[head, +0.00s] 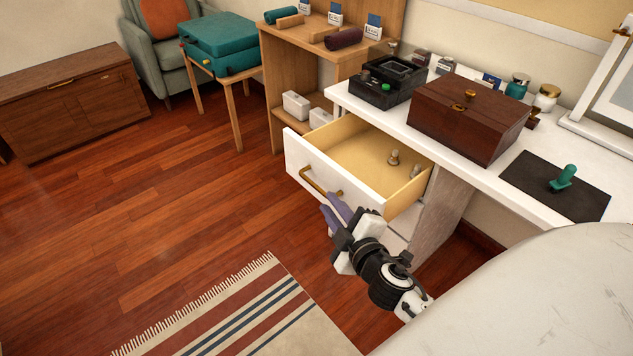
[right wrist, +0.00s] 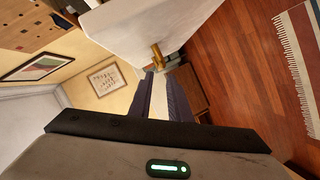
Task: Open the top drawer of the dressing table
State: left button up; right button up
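The white dressing table (head: 462,150) stands at the right in the head view. Its top drawer (head: 293,156) is pulled well out, showing a pale wooden inside with small knob-like items (head: 393,158). A brass bar handle (head: 318,184) is on the drawer front; it also shows in the right wrist view (right wrist: 157,56). My right gripper (head: 335,208) is at the handle's near end, its purple fingers apart with a gap between them. In the right wrist view the handle appears just past the fingertips (right wrist: 163,78); contact is unclear. My left gripper is out of view.
On the tabletop are a brown wooden box (head: 469,118), a black tray-like box (head: 385,82), jars (head: 517,86) and a dark mat (head: 540,190) with a green object. A wooden shelf unit (head: 335,65) stands behind the drawer. Open floor and a striped rug (head: 245,315) lie left.

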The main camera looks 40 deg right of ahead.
aim_at(318, 190)
jog(key=x, duration=0.9)
jog(key=shift+w+f+b, duration=0.2)
jog(key=shift+w+b, duration=0.05)
jog(key=shift+b, duration=0.1)
grip_shut()
